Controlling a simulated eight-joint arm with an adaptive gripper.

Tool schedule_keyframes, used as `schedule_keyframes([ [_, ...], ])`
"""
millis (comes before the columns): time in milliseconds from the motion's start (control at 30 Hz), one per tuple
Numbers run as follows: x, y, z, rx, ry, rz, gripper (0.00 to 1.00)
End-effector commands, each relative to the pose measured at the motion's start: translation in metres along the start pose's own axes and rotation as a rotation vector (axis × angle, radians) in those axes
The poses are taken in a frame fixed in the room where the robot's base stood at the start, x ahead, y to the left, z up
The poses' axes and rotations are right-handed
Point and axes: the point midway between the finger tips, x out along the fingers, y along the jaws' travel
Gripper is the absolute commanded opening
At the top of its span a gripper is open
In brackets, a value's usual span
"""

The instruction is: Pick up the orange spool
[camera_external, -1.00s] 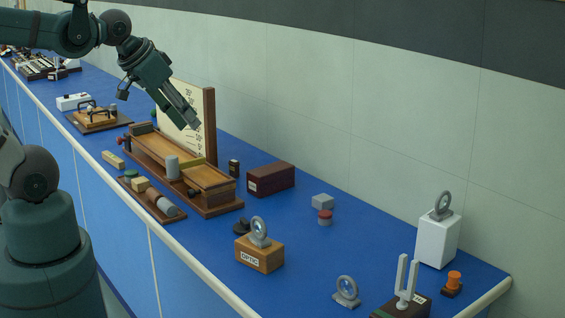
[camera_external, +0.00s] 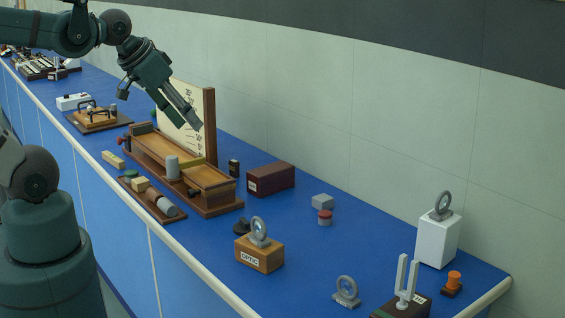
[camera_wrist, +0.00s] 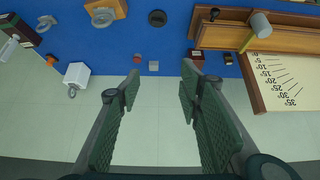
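The orange spool (camera_external: 454,278) stands upright on a small dark base at the far right end of the blue bench, beside a white block. In the wrist view the orange spool (camera_wrist: 51,60) is small, near the left edge, partly beyond the dark box with the fork. My gripper (camera_external: 197,126) is high over the bench near the angle-scale board, far from the spool. In the wrist view my gripper (camera_wrist: 163,82) shows its two green-padded fingers wide apart, with nothing between them.
The white block (camera_external: 437,240) bearing a ring and the tuning fork (camera_external: 405,283) stand close to the spool. An optic box (camera_external: 259,255), a ring lens (camera_external: 346,291) and a maroon box (camera_external: 270,179) stand along the bench. The wall rises behind.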

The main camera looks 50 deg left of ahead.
Motion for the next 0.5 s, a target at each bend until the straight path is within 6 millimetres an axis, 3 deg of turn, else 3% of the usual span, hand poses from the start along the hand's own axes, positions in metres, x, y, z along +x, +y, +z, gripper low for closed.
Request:
schedule_keyframes([
  [500,-0.039,0.0,-0.028,0.0,0.0,0.0,0.36],
])
